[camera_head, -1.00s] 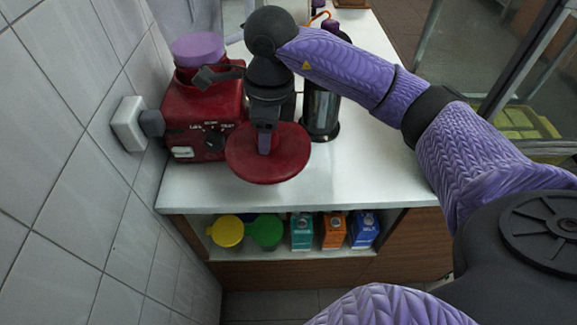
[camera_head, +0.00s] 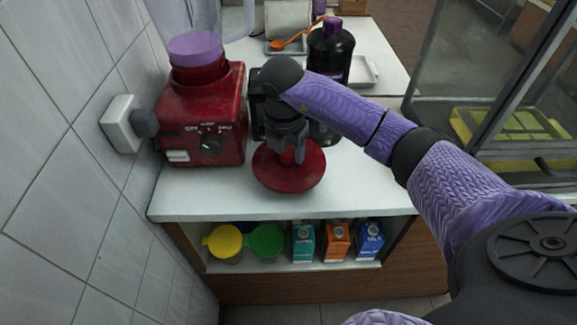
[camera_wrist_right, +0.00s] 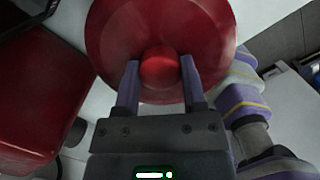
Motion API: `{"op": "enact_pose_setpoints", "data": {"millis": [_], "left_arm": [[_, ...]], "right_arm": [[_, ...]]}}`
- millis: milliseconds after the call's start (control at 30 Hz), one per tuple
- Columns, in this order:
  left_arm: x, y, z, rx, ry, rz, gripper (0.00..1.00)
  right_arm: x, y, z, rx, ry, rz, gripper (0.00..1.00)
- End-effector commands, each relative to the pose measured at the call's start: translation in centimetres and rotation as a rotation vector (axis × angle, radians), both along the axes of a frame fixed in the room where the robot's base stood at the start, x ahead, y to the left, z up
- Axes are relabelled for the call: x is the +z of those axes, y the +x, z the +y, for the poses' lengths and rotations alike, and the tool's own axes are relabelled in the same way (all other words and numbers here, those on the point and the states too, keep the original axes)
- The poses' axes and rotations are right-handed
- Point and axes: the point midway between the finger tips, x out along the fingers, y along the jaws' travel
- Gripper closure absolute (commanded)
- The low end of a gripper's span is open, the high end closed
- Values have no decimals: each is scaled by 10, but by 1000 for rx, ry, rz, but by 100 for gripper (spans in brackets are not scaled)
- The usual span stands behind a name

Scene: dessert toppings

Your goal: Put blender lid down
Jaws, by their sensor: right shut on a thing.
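The blender lid (camera_head: 287,180) is a round dark red disc with a red knob. It is level, over the white counter just right of the red blender base. I cannot tell if its underside touches the counter. My right gripper (camera_head: 298,155) reaches down from above and is shut on the lid's knob. In the right wrist view the two purple fingers of the gripper (camera_wrist_right: 160,72) sit on either side of the knob of the lid (camera_wrist_right: 110,35). My left gripper is not in view.
The red blender base (camera_head: 205,115) with a purple top stands at the left by the tiled wall. A black bottle (camera_head: 331,45) stands behind my right arm. The white counter (camera_head: 200,200) is clear in front. Cartons and lidded tubs fill the shelf below.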

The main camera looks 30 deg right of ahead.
Motion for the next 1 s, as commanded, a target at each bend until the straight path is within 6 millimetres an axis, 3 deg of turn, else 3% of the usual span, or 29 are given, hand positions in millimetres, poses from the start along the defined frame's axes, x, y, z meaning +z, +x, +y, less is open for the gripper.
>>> {"op": "enact_pose_setpoints", "data": {"millis": [200,500,533,667,1000], "left_arm": [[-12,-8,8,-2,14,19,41],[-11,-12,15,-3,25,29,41],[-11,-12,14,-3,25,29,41],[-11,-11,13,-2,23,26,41],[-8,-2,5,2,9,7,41]], "right_arm": [[-37,-1,0,1,0,2,100],[-38,0,0,2,0,1,100],[-37,0,0,2,0,1,40],[-37,0,0,2,0,0,13],[-29,0,0,3,1,-1,12]]}}
